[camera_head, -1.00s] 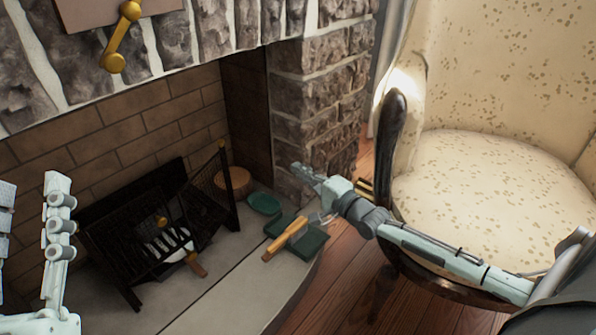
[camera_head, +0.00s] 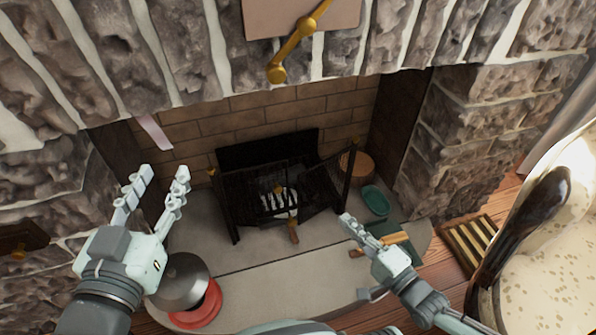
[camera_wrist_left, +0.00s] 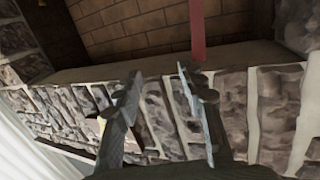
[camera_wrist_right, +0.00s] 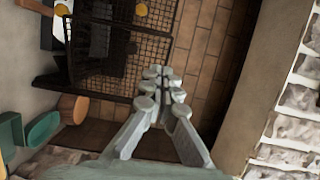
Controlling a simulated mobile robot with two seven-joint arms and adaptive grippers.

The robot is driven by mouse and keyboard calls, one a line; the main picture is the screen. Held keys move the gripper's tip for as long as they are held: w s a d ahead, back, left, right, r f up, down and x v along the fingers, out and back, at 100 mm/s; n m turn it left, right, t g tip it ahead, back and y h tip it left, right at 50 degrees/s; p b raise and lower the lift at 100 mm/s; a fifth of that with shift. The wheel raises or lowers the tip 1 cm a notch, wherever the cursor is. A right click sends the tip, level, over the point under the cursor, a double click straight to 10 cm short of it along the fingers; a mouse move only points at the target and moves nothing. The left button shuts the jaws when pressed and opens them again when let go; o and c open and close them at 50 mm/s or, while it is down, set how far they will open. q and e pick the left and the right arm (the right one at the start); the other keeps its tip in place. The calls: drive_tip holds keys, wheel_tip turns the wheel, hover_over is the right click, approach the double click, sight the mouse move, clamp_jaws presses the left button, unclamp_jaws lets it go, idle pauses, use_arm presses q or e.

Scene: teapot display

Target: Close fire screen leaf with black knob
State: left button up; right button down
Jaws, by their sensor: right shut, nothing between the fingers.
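The black mesh fire screen (camera_head: 255,198) stands on the hearth in the fireplace opening. Its right leaf (camera_head: 332,180) stands at an angle to the front panel, and its end post (camera_head: 347,178) has a dark top; a separate black knob is hard to make out. Gold knobs show at the left post (camera_head: 211,172) and near the middle (camera_head: 278,188). The mesh (camera_wrist_right: 130,60) also shows in the right wrist view. My right gripper (camera_head: 346,221) is shut and empty, apart from and in front of the screen. My left gripper (camera_head: 164,172) is open and empty, left of the screen.
A green tray (camera_head: 385,237) with a wooden-handled tool, a green dish (camera_head: 375,199) and a log (camera_head: 357,167) lie right of the screen. A metal pot (camera_head: 181,282) and red disc (camera_head: 203,309) stand front left. An armchair (camera_head: 550,260) is at right.

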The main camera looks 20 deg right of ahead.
drive_tip(key=b, duration=0.2)
approach(299, 181)
drive_tip(key=x, duration=0.3)
drive_tip(key=d+x, duration=0.1)
drive_tip(key=x, duration=0.1)
drive_tip(key=shift+w+a+f, duration=0.1)
drive_tip(key=shift+w, duration=0.15)
use_arm(q)
wheel_tip(299, 181, up, 8)
drive_tip(key=s+d+t+h, duration=0.2)
drive_tip(key=t, duration=0.2)
drive_tip(key=shift+d, duration=0.25)
use_arm(e)
drive_tip(key=shift+w+a, duration=0.25)
drive_tip(key=shift+w, duration=0.45)
use_arm(q)
drive_tip(key=shift+w, duration=0.1)
